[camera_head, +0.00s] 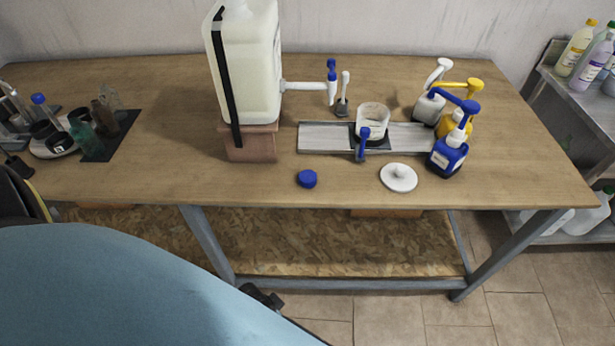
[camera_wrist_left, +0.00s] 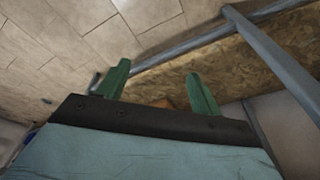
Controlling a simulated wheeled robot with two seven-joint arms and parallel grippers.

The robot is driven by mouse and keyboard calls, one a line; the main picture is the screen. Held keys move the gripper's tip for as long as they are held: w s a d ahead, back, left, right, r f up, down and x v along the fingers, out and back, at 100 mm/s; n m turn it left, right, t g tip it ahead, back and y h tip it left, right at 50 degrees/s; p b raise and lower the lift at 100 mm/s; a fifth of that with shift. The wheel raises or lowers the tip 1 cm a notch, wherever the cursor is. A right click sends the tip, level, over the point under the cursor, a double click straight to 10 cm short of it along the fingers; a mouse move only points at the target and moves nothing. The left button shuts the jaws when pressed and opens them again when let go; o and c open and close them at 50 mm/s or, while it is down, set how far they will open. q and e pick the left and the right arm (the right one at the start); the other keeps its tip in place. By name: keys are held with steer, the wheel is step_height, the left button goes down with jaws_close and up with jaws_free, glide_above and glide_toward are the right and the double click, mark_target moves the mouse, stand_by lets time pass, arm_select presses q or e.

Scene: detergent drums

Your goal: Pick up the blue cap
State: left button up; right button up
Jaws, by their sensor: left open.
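The blue cap (camera_head: 307,179) is a small round disc lying on the wooden table (camera_head: 240,188) near its front edge, in front of the gap between the large white drum (camera_head: 255,70) and the grey board. Nothing touches it. My left gripper (camera_wrist_left: 158,86) shows in the left wrist view with its two green fingers apart and nothing between them. It is below and in front of the table, pointing toward the floor and the lower shelf. The cap is not in the wrist view. My blue arm fills the lower left of the head view. My right gripper is not in view.
The drum stands on a reddish block (camera_head: 251,143), its spigot pointing right. A white lid (camera_head: 398,177) lies right of the cap. A clear beaker (camera_head: 372,120), blue pump bottle (camera_head: 448,155) and other pump bottles stand behind. Glassware is at far left. Table left of the cap is clear.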

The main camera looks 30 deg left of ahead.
arm_select(q)
steer(key=w+d+r+m+t, duration=0.1)
steer(key=w+r, duration=0.1)
steer(key=r, duration=0.7)
steer(key=w+r, duration=0.2)
steer(key=r, duration=0.7)
steer(key=w+d+r+m+h, duration=0.2)
steer(key=w+d+r+m, duration=0.35)
steer(key=w+m, duration=0.55)
step_height(320, 180, up, 13)
steer(key=m+g+y, duration=0.2)
steer(key=m+g, duration=0.1)
steer(key=m, duration=0.8)
glide_above(308, 176)
step_height(308, 176, down, 13)
steer(key=shift+f+b, duration=0.15)
steer(key=shift+b, duration=0.65)
steer(key=c, duration=1)
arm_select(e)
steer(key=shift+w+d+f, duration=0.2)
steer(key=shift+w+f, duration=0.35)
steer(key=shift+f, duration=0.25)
